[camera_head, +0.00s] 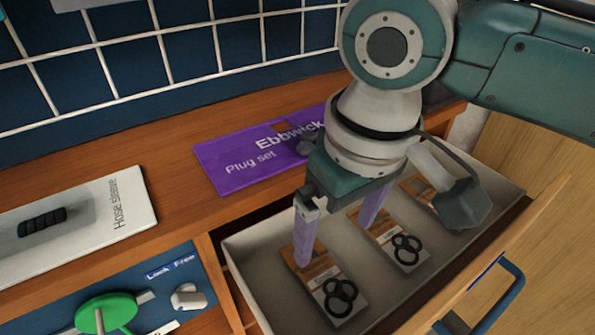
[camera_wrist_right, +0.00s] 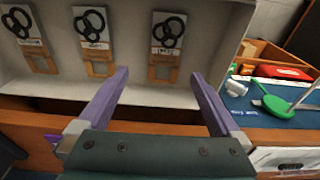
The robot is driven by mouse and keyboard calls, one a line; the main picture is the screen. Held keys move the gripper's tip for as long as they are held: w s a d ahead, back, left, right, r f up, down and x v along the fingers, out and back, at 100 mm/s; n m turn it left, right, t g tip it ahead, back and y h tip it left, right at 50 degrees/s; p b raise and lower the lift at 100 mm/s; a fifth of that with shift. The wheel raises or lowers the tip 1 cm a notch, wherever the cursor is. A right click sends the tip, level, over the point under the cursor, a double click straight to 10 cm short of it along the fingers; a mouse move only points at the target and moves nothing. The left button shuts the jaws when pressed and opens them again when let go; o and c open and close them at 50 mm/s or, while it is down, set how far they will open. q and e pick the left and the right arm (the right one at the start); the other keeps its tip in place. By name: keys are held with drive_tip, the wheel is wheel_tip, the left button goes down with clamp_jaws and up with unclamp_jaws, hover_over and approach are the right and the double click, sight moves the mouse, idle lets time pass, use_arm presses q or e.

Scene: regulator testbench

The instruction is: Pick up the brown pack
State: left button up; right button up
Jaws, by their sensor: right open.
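Three flat packs of brown card, each with a pale label and black rings, lie in the open drawer. In the head view they are a left pack (camera_head: 322,283), a middle pack (camera_head: 398,246) and a right pack (camera_head: 416,188), partly hidden by my arm. The wrist view shows the same row, with one pack (camera_wrist_right: 165,45) ahead of my fingers, another (camera_wrist_right: 92,38) in the middle and a third (camera_wrist_right: 25,35) at left. My right gripper (camera_head: 337,240) is open and empty above the drawer, one finger overlapping the left pack in view. My left gripper is not in view.
The drawer's front wall (camera_head: 480,262) has a blue handle (camera_head: 500,297). A purple Plug set pack (camera_head: 240,165) and a Hose sleeve pack (camera_head: 105,215) lie on the wooden bench. A green knob (camera_head: 103,312) is at the lower left. A tiled wall stands behind.

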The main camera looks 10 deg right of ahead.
sight(324, 272)
drive_tip(key=f, duration=0.1)
drive_tip(key=f+b, duration=0.1)
drive_tip(key=f, duration=0.1)
drive_tip(key=shift+s+a, duration=0.15)
drive_tip(key=shift+a, duration=0.2)
wheel_tip(324, 272, down, 5)
drive_tip(key=b, duration=0.3)
drive_tip(key=shift+a+f, duration=0.15)
drive_tip(key=shift+f, duration=0.05)
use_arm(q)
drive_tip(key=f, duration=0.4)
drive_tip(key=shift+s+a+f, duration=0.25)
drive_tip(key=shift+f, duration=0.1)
use_arm(e)
drive_tip(key=shift+w+r, duration=0.1)
drive_tip(key=shift+w, duration=0.1)
drive_tip(key=shift+c, duration=0.4)
drive_tip(key=c, duration=1.2)
